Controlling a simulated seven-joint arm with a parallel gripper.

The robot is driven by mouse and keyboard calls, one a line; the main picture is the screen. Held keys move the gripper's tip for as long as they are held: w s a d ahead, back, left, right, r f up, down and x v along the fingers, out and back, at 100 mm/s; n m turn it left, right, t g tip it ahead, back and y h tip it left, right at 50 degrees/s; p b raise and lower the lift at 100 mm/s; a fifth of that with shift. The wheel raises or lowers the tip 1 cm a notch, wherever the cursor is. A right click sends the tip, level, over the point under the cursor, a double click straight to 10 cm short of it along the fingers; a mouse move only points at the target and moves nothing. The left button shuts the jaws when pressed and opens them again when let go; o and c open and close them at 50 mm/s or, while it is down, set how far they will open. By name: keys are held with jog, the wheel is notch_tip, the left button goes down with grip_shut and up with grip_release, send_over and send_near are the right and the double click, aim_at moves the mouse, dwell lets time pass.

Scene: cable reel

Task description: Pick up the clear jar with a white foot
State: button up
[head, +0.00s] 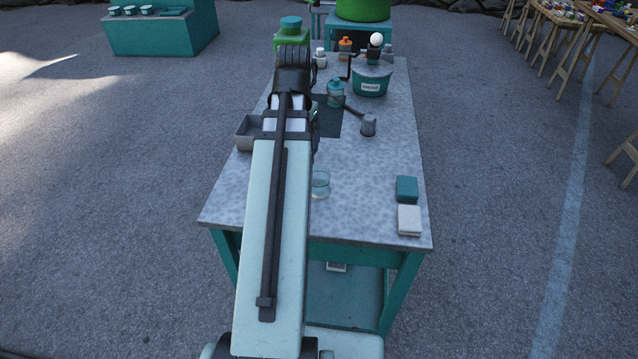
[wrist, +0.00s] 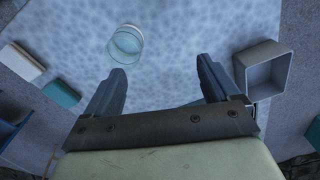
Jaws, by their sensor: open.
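The clear jar (head: 320,184) stands on the table near its front half, just right of my arm, which may cover part of it. In the wrist view the jar (wrist: 125,46) is above the left finger, apart from it, with a pale end that looks like the white foot. My gripper (wrist: 162,75) is open and empty above the table, with bare tabletop between its fingers. In the head view my own arm hides the gripper.
A grey tray (head: 245,132) sits at the table's left edge. Teal (head: 406,188) and white (head: 409,220) blocks lie at the front right. A grey cup-shaped tool (head: 368,125), teal jar (head: 336,94) and teal tub (head: 370,84) stand farther back. The centre right is clear.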

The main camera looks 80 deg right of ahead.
jog(key=r+m, duration=0.1)
jog(key=r, duration=0.1)
send_over(319, 181)
jog(key=d, duration=0.2)
jog(key=f, duration=0.8)
jog(key=shift+w+d+f, duration=0.15)
jog(key=shift+w, duration=0.25)
jog(key=shift+s+d+f, duration=0.1)
jog(key=shift+d+f, duration=0.05)
jog(key=shift+f, duration=1.25)
jog(key=shift+s+d+f, duration=0.1)
jog(key=shift+d+f, duration=0.05)
jog(key=shift+f, duration=1.2)
jog(key=c, duration=1.2)
